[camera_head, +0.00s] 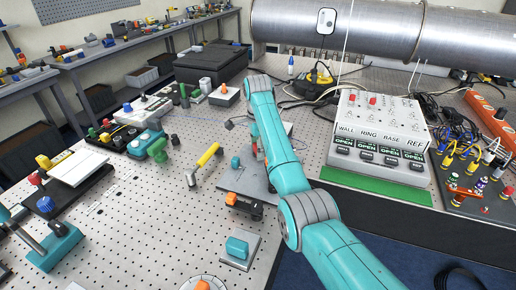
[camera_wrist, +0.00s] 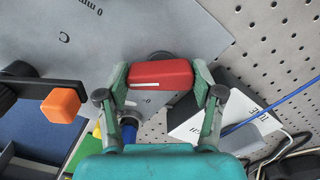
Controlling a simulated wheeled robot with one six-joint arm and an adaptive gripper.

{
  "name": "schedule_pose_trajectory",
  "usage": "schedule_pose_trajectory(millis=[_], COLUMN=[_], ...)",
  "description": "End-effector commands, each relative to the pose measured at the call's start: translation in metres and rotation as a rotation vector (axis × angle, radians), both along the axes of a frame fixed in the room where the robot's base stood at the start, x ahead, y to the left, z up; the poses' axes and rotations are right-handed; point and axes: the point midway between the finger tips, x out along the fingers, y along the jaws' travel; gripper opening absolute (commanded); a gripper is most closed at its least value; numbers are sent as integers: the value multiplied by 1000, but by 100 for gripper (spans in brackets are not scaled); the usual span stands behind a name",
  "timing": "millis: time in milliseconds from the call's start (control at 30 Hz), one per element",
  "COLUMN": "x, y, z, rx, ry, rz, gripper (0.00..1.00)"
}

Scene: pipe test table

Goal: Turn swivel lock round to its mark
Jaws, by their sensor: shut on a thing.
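My gripper (camera_wrist: 160,84) is shut on a red block-shaped handle (camera_wrist: 160,74), which appears to be the swivel lock, with one finger against each end. The handle has a short white line on its near face. It stands over a grey plate (camera_wrist: 95,40) with printing on it, including "0 mm" and "C". A dark round part shows just behind the handle. The lock's mark cannot be made out clearly. In the head view my arm hides most of the gripper and the lock, above the grey plate (camera_head: 243,184).
An orange knob (camera_wrist: 62,104) on a black bar lies left of my gripper in the wrist view. A white labelled card (camera_wrist: 225,112) and a blue cable are at the right. In the head view, a yellow-handled part (camera_head: 208,154) and the white switch box (camera_head: 380,125) flank my arm.

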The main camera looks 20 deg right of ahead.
Motion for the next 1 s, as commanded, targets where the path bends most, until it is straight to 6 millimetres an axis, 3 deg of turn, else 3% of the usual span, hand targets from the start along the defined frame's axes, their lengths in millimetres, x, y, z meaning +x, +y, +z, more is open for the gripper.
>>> schedule_pose_trajectory(millis=[400, 733, 1000], x=[-2, -2, -2], y=[0, 1, 1], z=[-3, -3, -4], rx=[1, 0, -1], ry=[7, 7, 8], rz=[-63, -327, -354], gripper=[25, 25, 25])
